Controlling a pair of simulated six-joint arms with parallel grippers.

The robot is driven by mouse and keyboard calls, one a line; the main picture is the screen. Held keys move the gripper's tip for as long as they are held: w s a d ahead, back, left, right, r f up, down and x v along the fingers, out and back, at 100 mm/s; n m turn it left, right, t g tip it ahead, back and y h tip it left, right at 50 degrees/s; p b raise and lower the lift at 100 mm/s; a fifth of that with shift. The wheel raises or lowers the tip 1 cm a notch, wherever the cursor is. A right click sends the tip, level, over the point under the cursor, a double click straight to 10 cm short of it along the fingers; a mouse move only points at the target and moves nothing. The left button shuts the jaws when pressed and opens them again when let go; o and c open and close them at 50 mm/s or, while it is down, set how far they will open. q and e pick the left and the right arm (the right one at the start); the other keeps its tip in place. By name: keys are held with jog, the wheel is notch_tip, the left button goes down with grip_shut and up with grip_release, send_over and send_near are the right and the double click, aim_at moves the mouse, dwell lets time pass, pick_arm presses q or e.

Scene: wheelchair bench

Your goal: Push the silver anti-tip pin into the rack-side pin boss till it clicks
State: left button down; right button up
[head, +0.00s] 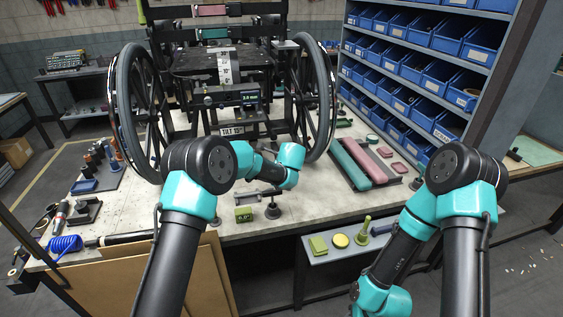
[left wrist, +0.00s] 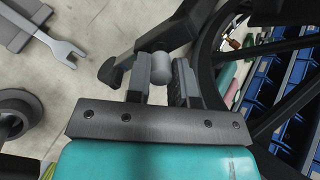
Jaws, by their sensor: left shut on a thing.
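In the left wrist view, my left gripper (left wrist: 160,82) is shut on the silver pin (left wrist: 161,67), a short, pale grey cylinder between its two dark fingers. A dark, angled bar with a hooked end (left wrist: 113,72) runs just beyond the fingertips and pin; I cannot tell whether they touch. The pin boss cannot be made out clearly, nor whether the pin is in it. In the head view the left arm's teal wrist (head: 290,165) is low in front of the wheelchair (head: 235,100), and the fingers and pin cannot be made out. My right gripper is out of view.
The right wheel (head: 318,105) is close to my left gripper. A fork-ended grey tool (left wrist: 62,45) and a round black stand (left wrist: 18,110) are at the left in the wrist view. A green block (head: 243,214) is near the bench's front edge. Blue bins (head: 420,75) fill the rack at right.

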pick_arm(q)
jog(key=c, duration=0.9)
grip_release()
jog(key=v, duration=1.7)
jog(key=shift+s+r, duration=0.1)
jog(key=shift+r, duration=0.05)
